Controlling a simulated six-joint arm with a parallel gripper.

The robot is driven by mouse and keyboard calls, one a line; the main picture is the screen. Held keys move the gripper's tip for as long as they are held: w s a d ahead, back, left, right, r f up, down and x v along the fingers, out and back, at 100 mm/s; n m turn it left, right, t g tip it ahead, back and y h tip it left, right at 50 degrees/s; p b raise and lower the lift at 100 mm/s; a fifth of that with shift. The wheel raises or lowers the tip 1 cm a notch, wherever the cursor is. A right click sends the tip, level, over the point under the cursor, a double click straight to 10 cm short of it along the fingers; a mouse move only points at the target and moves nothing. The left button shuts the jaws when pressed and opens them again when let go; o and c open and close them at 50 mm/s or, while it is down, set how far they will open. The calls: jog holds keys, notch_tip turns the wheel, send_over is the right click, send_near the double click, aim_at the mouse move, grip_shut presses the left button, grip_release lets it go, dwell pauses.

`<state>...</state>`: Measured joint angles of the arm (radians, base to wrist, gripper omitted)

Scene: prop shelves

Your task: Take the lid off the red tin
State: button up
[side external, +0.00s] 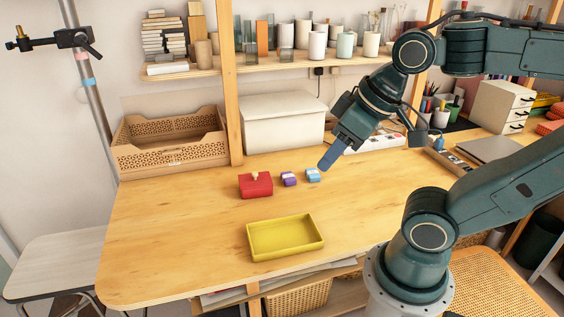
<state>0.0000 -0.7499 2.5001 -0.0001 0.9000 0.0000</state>
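The red tin (256,189) sits on the wooden table, left of the middle. Its lid (255,178) is on top, with a small pale knob (255,174). My gripper (326,165) is above the table to the right of the tin, apart from it and angled down to the left. Its blue fingers appear as one block from this side, so I cannot tell whether they are open or shut. A small light blue object lies just below and left of the fingertips.
A purple block (289,179) and a light blue block (312,175) lie right of the tin. A yellow tray (285,238) lies in front. A wooden crate (170,160) and a white box (283,129) stand behind. The table's left front (160,255) is clear.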

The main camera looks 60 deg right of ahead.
jog(key=o, duration=1.4)
jog(key=n+g, duration=0.6)
jog(key=n, duration=0.2)
send_over(265, 179)
notch_tip(265, 179, down, 22)
jog(key=shift+f, duration=0.35)
